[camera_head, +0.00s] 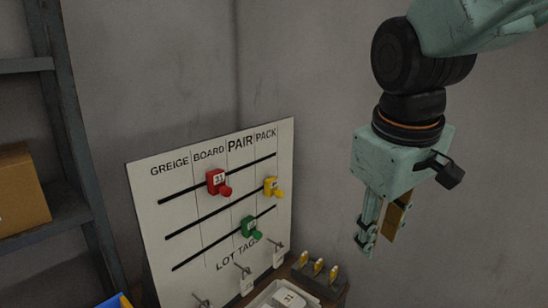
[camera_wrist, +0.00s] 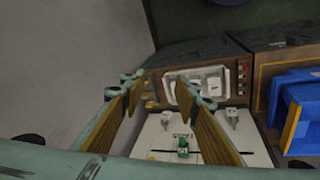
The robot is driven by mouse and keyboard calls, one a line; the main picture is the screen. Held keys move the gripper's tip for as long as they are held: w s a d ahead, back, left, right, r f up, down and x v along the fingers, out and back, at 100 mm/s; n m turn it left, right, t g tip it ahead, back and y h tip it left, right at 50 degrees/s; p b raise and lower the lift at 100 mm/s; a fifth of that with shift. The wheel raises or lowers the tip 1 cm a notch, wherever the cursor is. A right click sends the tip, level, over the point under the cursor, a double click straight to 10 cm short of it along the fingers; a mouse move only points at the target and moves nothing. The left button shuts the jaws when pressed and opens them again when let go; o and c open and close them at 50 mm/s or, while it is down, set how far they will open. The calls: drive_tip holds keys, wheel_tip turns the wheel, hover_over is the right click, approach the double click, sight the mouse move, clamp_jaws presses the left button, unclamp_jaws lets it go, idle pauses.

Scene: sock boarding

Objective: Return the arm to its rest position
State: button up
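My gripper (camera_head: 376,240) hangs pointing down at the right of the head view, in the air to the right of the white board (camera_head: 148,215). Its fingers stand apart with nothing between them. In the wrist view my gripper (camera_wrist: 165,88) also shows two separated fingers with wooden-looking pads and an empty gap. The arm reaches in from the upper right, bent at the wrist. It touches nothing that I can see.
The board carries a red slider (camera_head: 215,181), a yellow slider (camera_head: 270,186) and a green slider (camera_head: 249,226) on dark rails. Below are hooks with tags, a white tray (camera_head: 262,299) and yellow-tipped pegs (camera_head: 318,266). A shelf with a cardboard box (camera_head: 20,190) stands left. A blue bin (camera_wrist: 300,95) shows in the wrist view.

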drive_tip(key=s+d+f+m+b, duration=0.1)
drive_tip(key=s+f+m+b, duration=0.2)
drive_tip(key=s+f+b, duration=0.3)
drive_tip(key=s+d+f+m+y+b, duration=0.1)
drive_tip(key=s+f+b, duration=0.5)
drive_tip(key=s, duration=0.7)
drive_tip(key=shift+s+f+m+t, duration=0.2)
drive_tip(key=shift+s+m+t, duration=0.2)
drive_tip(key=shift+m, duration=0.5)
drive_tip(key=shift+w, duration=0.1)
